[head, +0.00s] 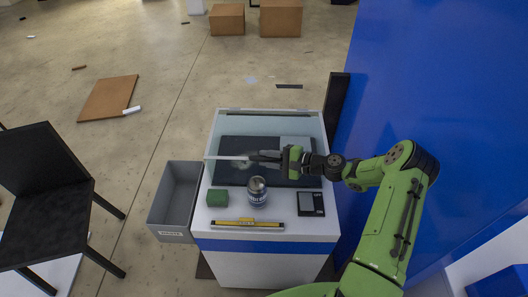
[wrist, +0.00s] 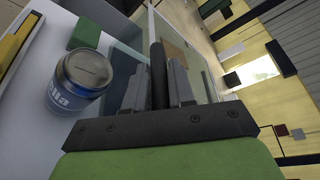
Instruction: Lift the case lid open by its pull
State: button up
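The case is set in a white cabinet (head: 235,244) and has a clear lid (head: 228,125) with a pale front edge (head: 222,158). That edge reaches left past the cabinet side, so the lid looks partly raised. My gripper (head: 262,157) is at the lid's front edge, above the dark case interior (head: 232,174). In the wrist view my gripper (wrist: 160,85) has its grey fingers on either side of a dark upright bar, which looks like the pull (wrist: 157,62). The fingers appear closed on it. In the head view the pull is hidden by the gripper.
On the ledge before the case are a silver-blue can (head: 257,191), a green block (head: 217,197), a yellow level (head: 247,223) and a black scale (head: 310,203). A grey bin (head: 164,236) stands left. A blue wall (head: 450,90) bounds the right.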

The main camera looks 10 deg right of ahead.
jog(key=shift+m+g, duration=0.6)
jog(key=shift+m, duration=0.3)
jog(key=shift+w+d+r+p, duration=0.1)
jog(key=shift+w+r+p, duration=0.1)
jog(key=shift+r+p, duration=0.9)
jog(key=shift+w+d+r+p, duration=0.1)
jog(key=shift+w+r+p, duration=0.15)
jog(key=shift+r+p, duration=0.85)
jog(key=shift+w+r+p, duration=0.2)
jog(key=shift+r+p, duration=0.8)
jog(key=shift+p, duration=0.1)
grip_shut()
notch_tip(320, 180, up, 6)
jog(key=w+m+g+p, duration=0.1)
jog(key=w+m+p, duration=0.1)
jog(key=p, duration=0.3)
jog(key=shift+w+d+f, duration=0.15)
jog(key=shift+w+d, duration=0.2)
jog(key=shift+d, duration=0.05)
jog(key=w+d+r+m+g+p, duration=0.1)
jog(key=w+r, duration=0.2)
jog(key=r, duration=0.2)
jog(key=shift+w+m+p, duration=0.3)
jog(key=shift+p, duration=0.1)
